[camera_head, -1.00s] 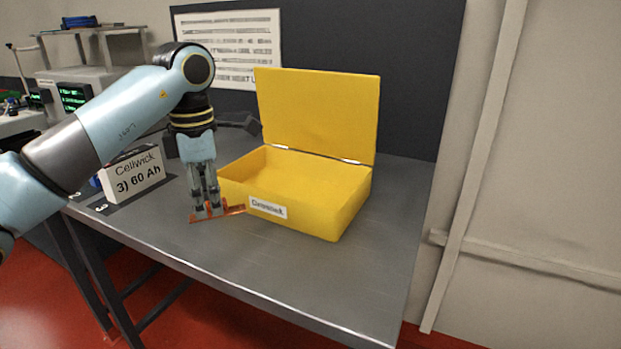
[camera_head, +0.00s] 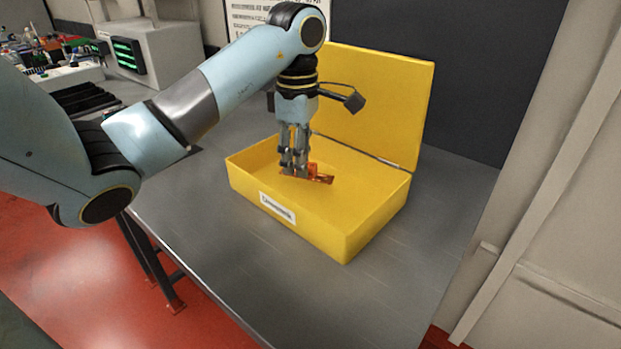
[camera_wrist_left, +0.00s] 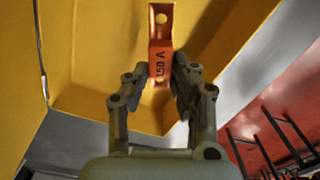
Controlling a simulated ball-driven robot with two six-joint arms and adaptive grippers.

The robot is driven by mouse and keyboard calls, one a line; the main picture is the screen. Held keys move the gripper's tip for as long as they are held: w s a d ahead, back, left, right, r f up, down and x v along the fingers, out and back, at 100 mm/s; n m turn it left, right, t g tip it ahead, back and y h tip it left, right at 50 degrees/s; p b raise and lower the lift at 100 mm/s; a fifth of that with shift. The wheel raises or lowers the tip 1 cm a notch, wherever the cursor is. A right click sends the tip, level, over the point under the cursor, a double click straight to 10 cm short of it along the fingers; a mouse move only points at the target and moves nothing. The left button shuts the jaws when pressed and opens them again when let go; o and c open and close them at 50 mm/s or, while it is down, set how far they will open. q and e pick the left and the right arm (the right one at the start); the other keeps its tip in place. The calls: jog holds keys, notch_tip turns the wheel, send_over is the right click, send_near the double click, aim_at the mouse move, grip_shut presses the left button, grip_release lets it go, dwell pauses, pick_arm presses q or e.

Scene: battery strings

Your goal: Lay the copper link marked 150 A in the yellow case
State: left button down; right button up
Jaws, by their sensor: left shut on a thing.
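The yellow case (camera_head: 345,247) stands open on the grey table, its lid (camera_head: 385,105) raised at the back. My left gripper (camera_head: 294,172) points down over the inside of the case, shut on the copper link (camera_head: 322,178). In the left wrist view the link (camera_wrist_left: 160,40) shows orange, with a hole at its far end and the marking 150 A, between the fingers of my left gripper (camera_wrist_left: 158,80). I cannot tell whether the link touches the case floor. My right gripper is not in view.
The grey table top (camera_head: 420,240) is clear to the right of and in front of the case. A grey device with a green-lit screen (camera_head: 128,55) stands at the far left. A white text sheet (camera_head: 265,12) hangs behind my arm.

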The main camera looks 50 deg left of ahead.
aim_at(308, 192)
pick_arm(q)
jog(key=shift+w+f, duration=0.35)
jog(key=shift+w, duration=0.25)
jog(key=shift+w+f, duration=0.3)
jog(key=shift+w, duration=0.25)
jog(key=shift+w+a+f, duration=0.1)
jog(key=shift+f, duration=0.15)
notch_tip(308, 192, down, 3)
jog(key=shift+f+p, duration=0.15)
jog(key=shift+p, duration=0.3)
jog(key=shift+f, duration=0.4)
jog(key=c, duration=1.1)
grip_release()
jog(key=shift+r, duration=0.1)
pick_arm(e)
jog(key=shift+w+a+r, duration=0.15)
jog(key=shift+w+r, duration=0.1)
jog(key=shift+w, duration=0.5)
